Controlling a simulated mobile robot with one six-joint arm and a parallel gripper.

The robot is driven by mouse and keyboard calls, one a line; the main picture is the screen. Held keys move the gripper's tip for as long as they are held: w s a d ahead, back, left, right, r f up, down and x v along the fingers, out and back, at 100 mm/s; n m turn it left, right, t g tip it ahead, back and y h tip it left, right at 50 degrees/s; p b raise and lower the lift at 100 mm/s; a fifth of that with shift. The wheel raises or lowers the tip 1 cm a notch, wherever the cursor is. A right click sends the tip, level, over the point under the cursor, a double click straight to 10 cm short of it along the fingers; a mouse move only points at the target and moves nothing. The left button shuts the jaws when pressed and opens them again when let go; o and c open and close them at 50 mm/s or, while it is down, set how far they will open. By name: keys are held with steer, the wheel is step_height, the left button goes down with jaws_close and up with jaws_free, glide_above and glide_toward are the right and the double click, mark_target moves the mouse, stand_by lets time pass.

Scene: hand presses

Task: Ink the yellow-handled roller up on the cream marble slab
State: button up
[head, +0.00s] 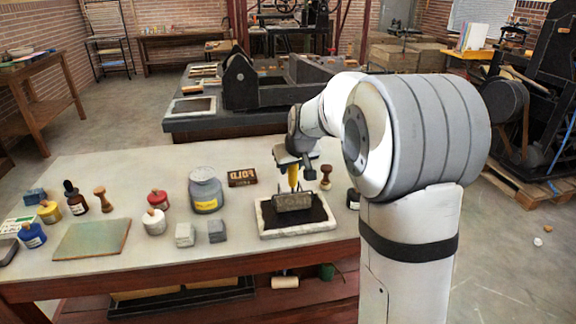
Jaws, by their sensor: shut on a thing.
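My gripper (294,164) points down over the table and is shut on the yellow handle (294,179) of the roller. The roller's dark grey drum (293,201) is over the black ink patch on the cream marble slab (267,232). The drum looks to be at or just above the ink; I cannot tell whether it touches. The slab lies near the table's front edge, and its pale rim shows around the dark patch. My arm hides part of the table to the right.
A press (270,85) stands behind.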

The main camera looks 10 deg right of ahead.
mark_target(293, 179)
steer(key=shift+s+b, duration=0.85)
steer(key=shift+s, duration=1.25)
steer(key=shift+w+p, duration=1.05)
steer(key=shift+w, duration=2.45)
steer(key=shift+s+b, duration=1.6)
steer(key=shift+s, duration=1.95)
